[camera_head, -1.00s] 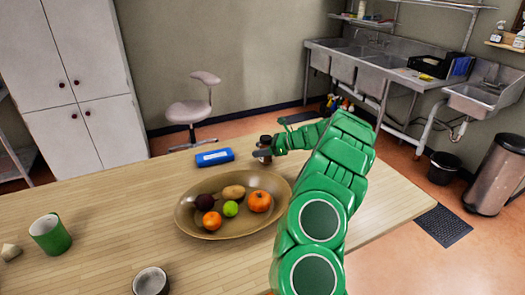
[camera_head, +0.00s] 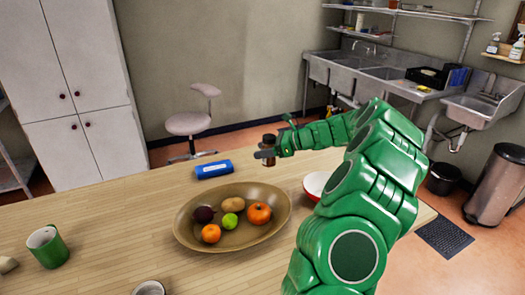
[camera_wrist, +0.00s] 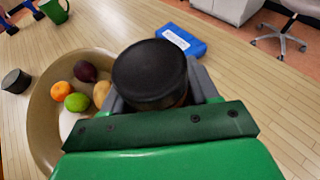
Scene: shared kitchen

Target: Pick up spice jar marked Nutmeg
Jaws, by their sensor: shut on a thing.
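A small spice jar (camera_head: 268,150) with a dark lid is held in my gripper (camera_head: 267,154) at the far side of the table. In the wrist view the jar's round black lid (camera_wrist: 149,72) fills the space between the fingers of my gripper (camera_wrist: 155,95). The jar appears upright and a little above the table. Its label cannot be read in either view, so I cannot tell whether it says Nutmeg.
A brown oval bowl (camera_head: 187,238) with several fruits stands in front of my gripper. A blue box (camera_head: 213,169) lies to the left. A red-and-white bowl (camera_head: 316,186) is partly behind my arm. A green mug (camera_head: 47,247) stands at the left.

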